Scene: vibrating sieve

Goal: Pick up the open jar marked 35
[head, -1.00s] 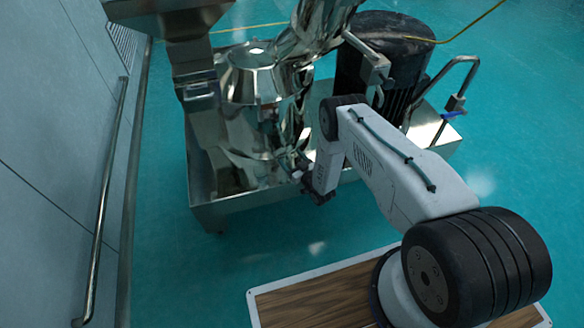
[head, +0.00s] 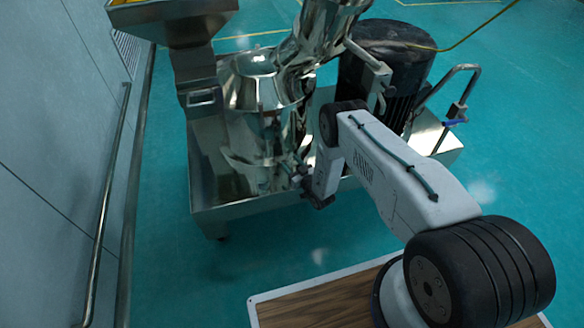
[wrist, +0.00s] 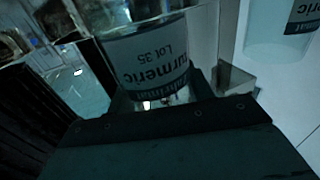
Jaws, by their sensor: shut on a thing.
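A clear jar (wrist: 155,52) with a pale label reading "turmeric Lot 35" fills the upper middle of the wrist view, its print upside down there. My gripper (wrist: 185,88) is shut on this jar, with a finger seen along its right side. The jar's mouth is not clearly shown. In the head view my gripper (head: 298,174) is at the front of the steel machine, and the jar cannot be told from the shiny metal there.
A second jar (wrist: 278,30) with a similar label, its number unseen, shows at the upper right of the wrist view. The polished sieve machine (head: 262,85) stands on a steel tray base (head: 250,207) beside a black drum (head: 385,65). A wall rail (head: 103,210) runs at left.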

